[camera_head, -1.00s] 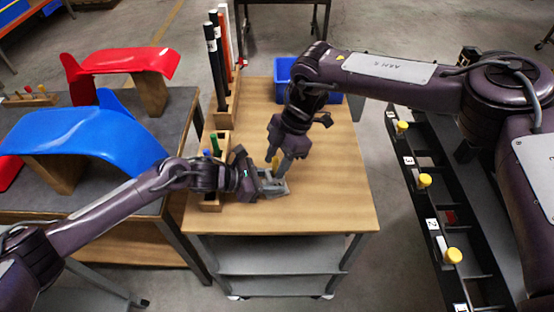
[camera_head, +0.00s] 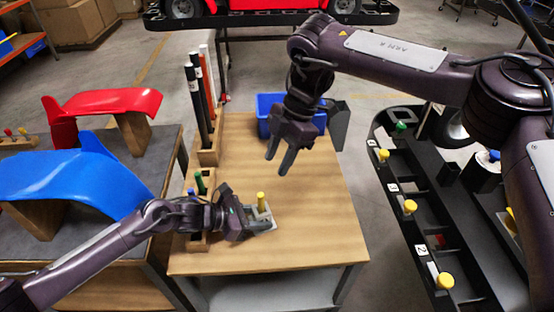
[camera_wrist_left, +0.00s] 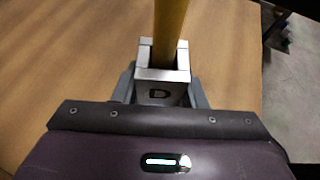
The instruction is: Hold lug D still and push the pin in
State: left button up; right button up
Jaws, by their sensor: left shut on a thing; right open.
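Lug D (camera_wrist_left: 160,92) is a light grey square block marked with a D, on the wooden table. The yellow pin (camera_wrist_left: 171,30) stands upright in its opening; how deep it sits is hidden. In the head view the yellow pin (camera_head: 261,202) shows above the grey base of the lug (camera_head: 264,224). My left gripper (camera_head: 250,217) is shut on the lug from its left side. My right gripper (camera_head: 279,156) is open and empty, pointing down, above and behind the pin and apart from it.
A blue bin (camera_head: 270,112) stands at the back of the table. A wooden rack (camera_head: 210,143) with black, white and red rods stands at the back left. A small holder (camera_head: 197,238) with a green pin is left of the lug. The table's right side is clear.

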pick_arm(q)
jog(key=o, duration=1)
jog(key=shift+a, duration=0.1)
jog(key=v, duration=1)
jog(key=shift+a, duration=0.25)
jog(key=shift+s+a+r, duration=0.3)
jog(key=shift+a+r, duration=0.1)
jog(key=shift+a, duration=0.15)
